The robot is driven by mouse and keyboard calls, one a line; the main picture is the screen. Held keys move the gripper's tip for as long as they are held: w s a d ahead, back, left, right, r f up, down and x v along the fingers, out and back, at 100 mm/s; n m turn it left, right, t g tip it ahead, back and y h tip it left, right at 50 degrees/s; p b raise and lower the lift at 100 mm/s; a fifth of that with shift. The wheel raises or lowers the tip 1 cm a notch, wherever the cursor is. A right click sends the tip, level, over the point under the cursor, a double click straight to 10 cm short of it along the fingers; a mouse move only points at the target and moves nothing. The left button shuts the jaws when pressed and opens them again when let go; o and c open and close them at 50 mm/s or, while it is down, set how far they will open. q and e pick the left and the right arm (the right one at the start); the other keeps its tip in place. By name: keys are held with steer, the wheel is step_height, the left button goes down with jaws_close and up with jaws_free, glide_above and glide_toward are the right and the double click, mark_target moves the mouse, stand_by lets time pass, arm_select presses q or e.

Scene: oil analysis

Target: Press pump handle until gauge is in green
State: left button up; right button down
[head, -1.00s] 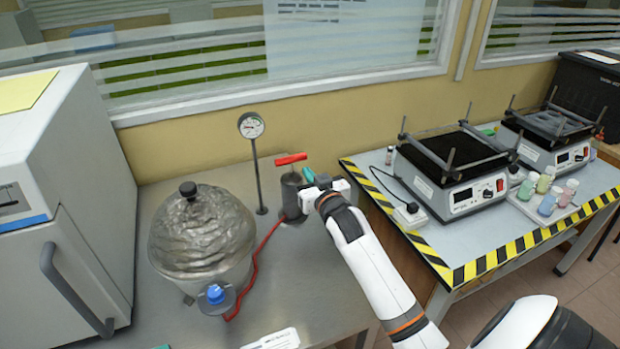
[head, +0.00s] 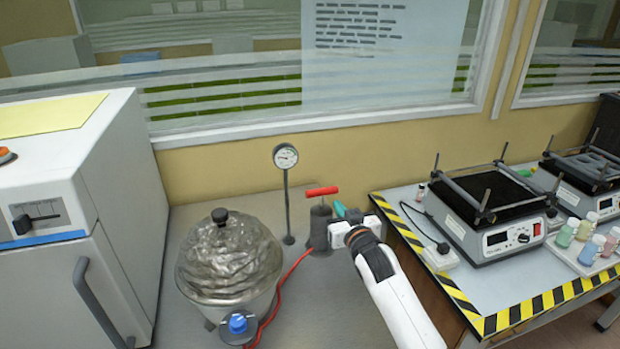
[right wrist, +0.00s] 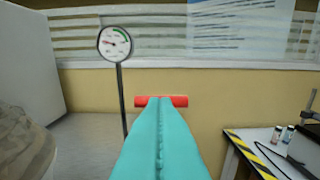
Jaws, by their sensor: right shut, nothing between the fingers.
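The pump is a dark grey cylinder (head: 320,226) standing on the metal bench, with a red T-shaped handle (head: 322,191) just above its top. The handle (right wrist: 178,101) also shows in the right wrist view, just beyond the teal fingertips. The round gauge (head: 285,157) stands on a thin post left of the pump; in the wrist view (right wrist: 114,43) its needle points left, outside the green arc at the upper right. My right gripper (head: 339,209) is shut and empty, close beside the pump's right side; whether it touches the handle I cannot tell. My left gripper is not in view.
A metallic-domed vessel (head: 228,262) with a blue knob stands left of the pump, joined by a red hose (head: 283,281). A white cabinet (head: 60,190) is at the left. A striped-edge table (head: 462,268) with hotplates is at the right.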

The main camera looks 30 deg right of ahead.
steer(key=shift+d+r+b, duration=0.15)
steer(key=shift+r+b, duration=0.25)
steer(key=shift+r, duration=1.1)
steer(key=shift+w, duration=0.1)
steer(key=p, duration=0.3)
glide_above(322, 192)
steer(key=d+v, duration=0.1)
steer(key=v, duration=0.2)
steer(key=f, duration=0.3)
steer(key=shift+w+a+f, duration=0.2)
steer(key=shift+w+f, duration=0.1)
steer(key=shift+w, duration=0.1)
steer(key=shift+w+f, duration=0.1)
steer(key=shift+f, duration=0.35)
